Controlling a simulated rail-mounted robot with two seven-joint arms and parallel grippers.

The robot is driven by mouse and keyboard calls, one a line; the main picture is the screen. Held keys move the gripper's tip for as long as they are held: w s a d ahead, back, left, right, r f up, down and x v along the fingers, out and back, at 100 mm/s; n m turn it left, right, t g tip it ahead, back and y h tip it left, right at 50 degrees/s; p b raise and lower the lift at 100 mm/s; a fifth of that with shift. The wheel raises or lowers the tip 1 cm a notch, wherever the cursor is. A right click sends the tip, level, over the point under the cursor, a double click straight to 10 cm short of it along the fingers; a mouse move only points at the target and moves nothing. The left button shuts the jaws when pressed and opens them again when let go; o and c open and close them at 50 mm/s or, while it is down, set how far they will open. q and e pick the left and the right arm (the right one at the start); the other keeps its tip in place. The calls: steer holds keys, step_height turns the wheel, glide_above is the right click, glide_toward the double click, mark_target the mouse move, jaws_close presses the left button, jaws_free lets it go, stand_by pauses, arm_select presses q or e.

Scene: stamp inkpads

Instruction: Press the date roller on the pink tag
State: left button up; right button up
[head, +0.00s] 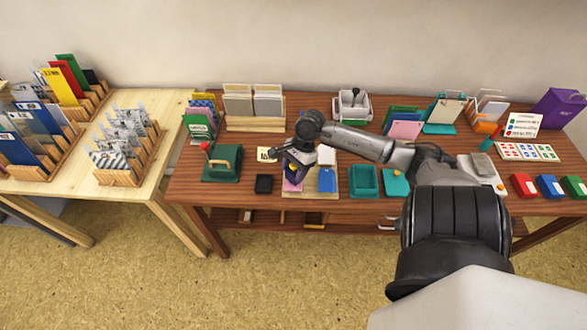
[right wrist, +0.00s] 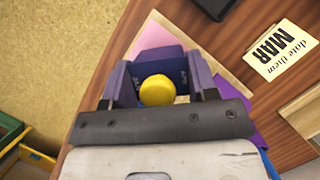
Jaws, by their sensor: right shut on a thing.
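My right gripper (head: 293,172) is over the left part of a light wooden board (head: 312,190) on the brown table. In the right wrist view the gripper (right wrist: 159,85) is shut on the date roller, a dark purple-blue body (right wrist: 158,62) with a round yellow knob (right wrist: 157,90) between the fingers. The pink tag (head: 291,187) lies under it on the board and also shows in the right wrist view (right wrist: 152,36). The roller hides part of the tag, and I cannot tell whether they touch. My left gripper is out of view.
A black pad (head: 263,184) and a green stamp press (head: 222,163) stand left of the board. A blue tag (head: 328,181) lies on its right part. A card reading "date them MAR" (right wrist: 279,48) lies behind. A teal tray (head: 364,182) stands to the right.

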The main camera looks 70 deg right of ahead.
mark_target(292, 166)
steer(key=shift+r+p, duration=1.6)
steer(key=shift+r, duration=0.65)
steer(key=shift+r+p, duration=0.85)
steer(key=shift+r, duration=0.25)
